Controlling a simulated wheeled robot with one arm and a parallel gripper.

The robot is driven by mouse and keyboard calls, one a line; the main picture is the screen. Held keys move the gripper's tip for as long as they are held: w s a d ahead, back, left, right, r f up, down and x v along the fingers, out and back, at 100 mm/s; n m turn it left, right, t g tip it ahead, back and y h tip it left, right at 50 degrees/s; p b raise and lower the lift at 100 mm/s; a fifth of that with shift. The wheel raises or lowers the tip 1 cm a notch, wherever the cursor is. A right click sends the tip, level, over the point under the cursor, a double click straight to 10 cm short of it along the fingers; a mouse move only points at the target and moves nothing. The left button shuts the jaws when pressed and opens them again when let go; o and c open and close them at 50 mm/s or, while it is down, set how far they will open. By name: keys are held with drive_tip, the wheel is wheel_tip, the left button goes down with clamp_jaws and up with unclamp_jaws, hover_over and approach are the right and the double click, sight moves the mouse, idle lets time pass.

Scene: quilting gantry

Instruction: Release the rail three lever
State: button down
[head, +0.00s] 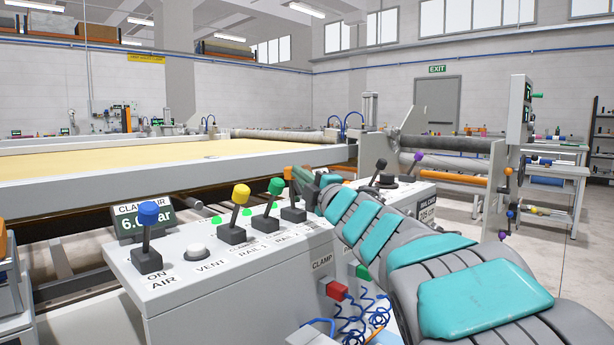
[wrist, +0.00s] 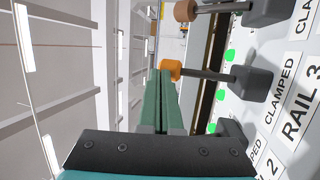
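The rail three lever has an orange knob (head: 287,172) on a dark stem and black base. It is the third coloured rail lever on the grey console (head: 170,290). In the wrist view its orange knob (wrist: 171,70) is at my fingertips, and its stem runs right to a base beside the "RAIL 3" and "CLAMPED" labels. My gripper (head: 306,181) is just right of the knob in the head view. Its green fingers (wrist: 160,75) lie together, with no clear gap. The knob looks beside the tips, not between them; I cannot tell whether they touch.
The yellow lever (head: 241,194), green lever (head: 275,186) and blue lever (head: 148,212) stand left of the orange one. A brown-knobbed lever (wrist: 185,11) stands beyond it in the wrist view. The quilting table (head: 120,160) lies behind. Blue coiled hoses (head: 362,315) hang at the console's front.

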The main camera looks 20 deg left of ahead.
sight(287, 168)
drive_tip(key=shift+w+a+r, duration=0.15)
drive_tip(key=shift+w+a, duration=0.1)
drive_tip(key=shift+a, duration=0.35)
drive_tip(key=shift+w+a+r, duration=0.1)
drive_tip(key=shift+w+a, duration=0.15)
drive_tip(key=shift+a, duration=0.35)
drive_tip(key=shift+w+a+r, duration=0.15)
drive_tip(key=shift+w+a, duration=0.1)
drive_tip(key=shift+a, duration=0.45)
drive_tip(key=shift+s+r, duration=0.1)
drive_tip(key=s+d+r+p, duration=0.1)
drive_tip(key=s+d+r, duration=0.5)
drive_tip(key=d, duration=0.3)
drive_tip(key=shift+s+d, duration=0.4)
drive_tip(key=shift+s, duration=0.4)
drive_tip(key=shift+r, duration=0.1)
